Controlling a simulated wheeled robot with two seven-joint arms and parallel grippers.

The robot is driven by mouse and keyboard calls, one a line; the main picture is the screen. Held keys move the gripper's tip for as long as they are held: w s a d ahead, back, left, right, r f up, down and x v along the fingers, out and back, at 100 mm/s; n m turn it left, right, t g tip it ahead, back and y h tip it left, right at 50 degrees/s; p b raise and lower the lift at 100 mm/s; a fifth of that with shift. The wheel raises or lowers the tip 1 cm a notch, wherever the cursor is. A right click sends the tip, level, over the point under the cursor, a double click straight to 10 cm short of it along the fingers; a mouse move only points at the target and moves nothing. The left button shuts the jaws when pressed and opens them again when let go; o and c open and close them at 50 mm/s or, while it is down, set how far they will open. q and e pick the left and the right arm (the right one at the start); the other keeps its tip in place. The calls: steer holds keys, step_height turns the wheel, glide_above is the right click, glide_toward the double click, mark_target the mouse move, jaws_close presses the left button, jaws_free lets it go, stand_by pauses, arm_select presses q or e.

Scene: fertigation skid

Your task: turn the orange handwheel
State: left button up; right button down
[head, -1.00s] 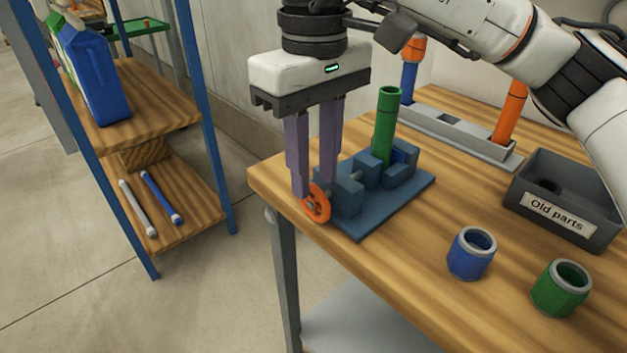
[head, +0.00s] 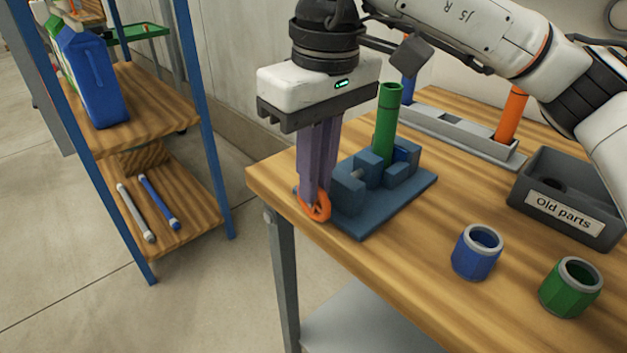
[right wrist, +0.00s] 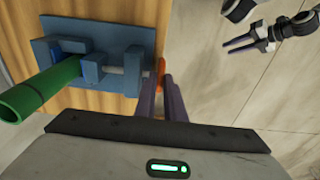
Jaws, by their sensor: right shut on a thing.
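The orange handwheel (head: 318,207) sits on the front left end of a blue fixture (head: 385,207) near the table's left corner. My right gripper (head: 311,197) points down from above, its purple fingers close together and shut on the handwheel's rim. The fingers hide part of the wheel. In the right wrist view the handwheel (right wrist: 160,72) shows as a thin orange edge at the end of a grey shaft, by the fingertips. My left gripper (right wrist: 240,42) shows only in the right wrist view, at the upper right, with its fingers apart, away from the fixture.
A green upright pipe (head: 387,125) stands on the fixture. A blue ring part (head: 474,255) and a green one (head: 570,290) stand at the front right. A grey "Old parts" bin (head: 560,222) is at the right. A blue-framed shelf (head: 150,110) stands left of the table, across a floor gap.

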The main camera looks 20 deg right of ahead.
steer(key=shift+s+d+f+t+b, duration=0.1)
steer(key=shift+s+f+t+b, duration=0.1)
steer(key=shift+f+t+b, duration=0.4)
steer(key=shift+s+r+y+b, duration=0.15)
steer(key=shift+y+b, duration=0.15)
steer(key=shift+b, duration=0.45)
steer(key=shift+s+d+r+t+b, duration=0.15)
steer(key=shift+s+r+t+b, duration=0.05)
steer(key=shift+t+b, duration=0.7)
steer(key=shift+r+y, duration=0.15)
steer(key=shift+y, duration=0.15)
arm_select(q)
steer(key=shift+w+d+f+n+t+h, duration=0.15)
steer(key=shift+d+f+n+t+h, duration=0.15)
steer(key=shift+d+f, duration=0.4)
arm_select(e)
steer(key=c, duration=1.8)
jaws_free()
steer(key=shift+c, duration=0.2)
arm_select(q)
steer(key=shift+f, duration=0.1)
